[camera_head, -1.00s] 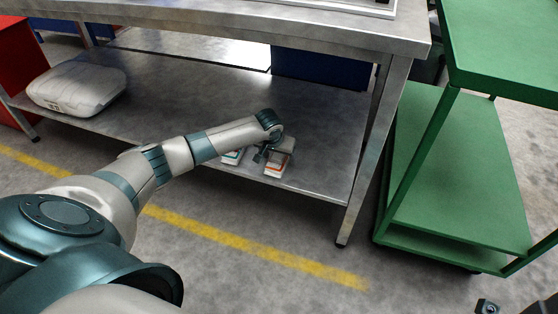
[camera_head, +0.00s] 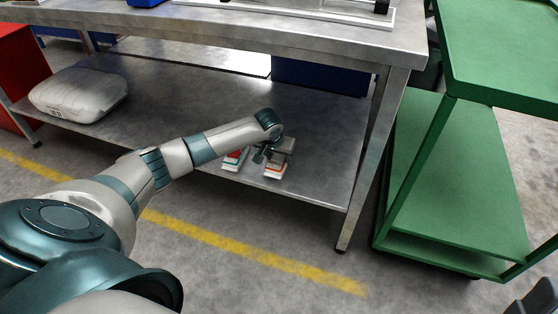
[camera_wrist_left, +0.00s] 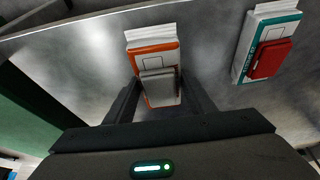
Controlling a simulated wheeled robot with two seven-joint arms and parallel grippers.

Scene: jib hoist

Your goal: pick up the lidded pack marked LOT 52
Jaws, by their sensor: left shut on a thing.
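A white pack with an orange band (camera_head: 275,170) is at my left gripper (camera_head: 274,152), near the front right of the steel lower shelf. In the left wrist view the orange-banded pack (camera_wrist_left: 152,50) has a raised grey block on its face, and my left gripper (camera_wrist_left: 158,88) is shut on this pack, a finger on each side. A second white pack with a teal band and a red block (camera_wrist_left: 269,58) lies beside it; in the head view this teal pack (camera_head: 235,159) is partly behind my wrist. No lot number is readable. I cannot tell whether the held pack touches the shelf.
The steel lower shelf (camera_head: 325,120) lies under a worktop (camera_head: 220,22). A table leg (camera_head: 365,180) stands right of the packs, then a green cart (camera_head: 455,180). A whitish sack (camera_head: 78,93) lies at the shelf's left. A dark part of mine shows at the lower right corner.

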